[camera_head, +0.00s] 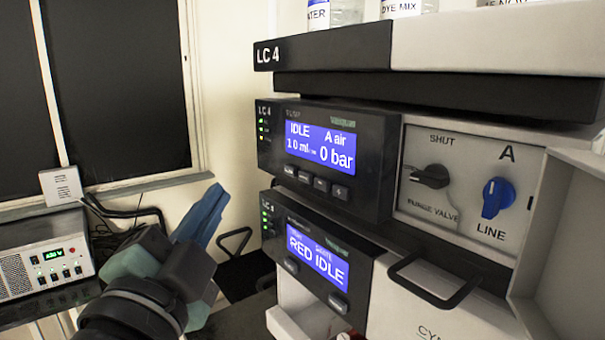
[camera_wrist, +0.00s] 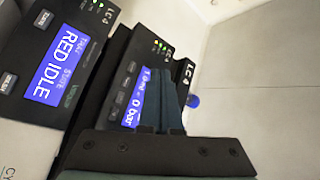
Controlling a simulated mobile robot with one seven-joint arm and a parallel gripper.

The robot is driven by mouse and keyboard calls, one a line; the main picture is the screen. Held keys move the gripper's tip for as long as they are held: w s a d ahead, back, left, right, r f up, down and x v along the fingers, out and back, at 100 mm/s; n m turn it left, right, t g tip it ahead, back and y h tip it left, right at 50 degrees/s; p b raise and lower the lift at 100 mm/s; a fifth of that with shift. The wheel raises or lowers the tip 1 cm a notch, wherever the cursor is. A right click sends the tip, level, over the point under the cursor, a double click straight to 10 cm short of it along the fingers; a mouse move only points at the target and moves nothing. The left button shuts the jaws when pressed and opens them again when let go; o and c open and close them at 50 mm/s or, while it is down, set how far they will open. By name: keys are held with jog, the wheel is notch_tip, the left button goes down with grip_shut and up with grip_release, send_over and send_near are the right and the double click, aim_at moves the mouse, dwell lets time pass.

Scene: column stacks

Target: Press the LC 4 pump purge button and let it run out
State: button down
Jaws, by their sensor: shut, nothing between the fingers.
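The LC 4 pump (camera_head: 375,150) is the upper dark-fronted module of the stack in the head view. Its blue display (camera_head: 320,146) reads "IDLE", "A air" and "0 bar". A row of small buttons (camera_head: 313,180) lies under the display; their labels are too small to read. My gripper (camera_head: 218,192) is shut and empty, left of the pump front and apart from it in this view.
Right of the pump display are a black purge valve knob (camera_head: 430,176) near "SHUT" and a blue line knob (camera_head: 492,198). Below is a module reading "RED IDLE" (camera_head: 318,262), with a black handle (camera_head: 435,285). A power supply (camera_head: 45,265) stands at left. Bottles (camera_head: 400,8) stand on top.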

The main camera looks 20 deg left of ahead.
jog(key=shift+w+d, duration=0.1)
jog(key=p, duration=0.1)
send_near(298, 166)
jog(key=shift+w+a+r, duration=0.2)
jog(key=shift+w+a, duration=0.05)
jog(key=shift+w, duration=0.35)
jog(key=shift+w+a+r, duration=0.15)
jog(key=shift+w+a, duration=0.1)
jog(key=shift+w, duration=0.4)
jog(key=shift+w+a+r, duration=0.2)
jog(key=shift+w, duration=0.4)
dwell(0.6)
jog(key=shift+w+d, duration=0.3)
jog(key=shift+w, duration=0.05)
jog(key=shift+w+d, duration=0.25)
jog(key=shift+w, duration=0.1)
dwell(0.7)
jog(key=shift+s+a, duration=0.55)
jog(key=shift+s, duration=0.15)
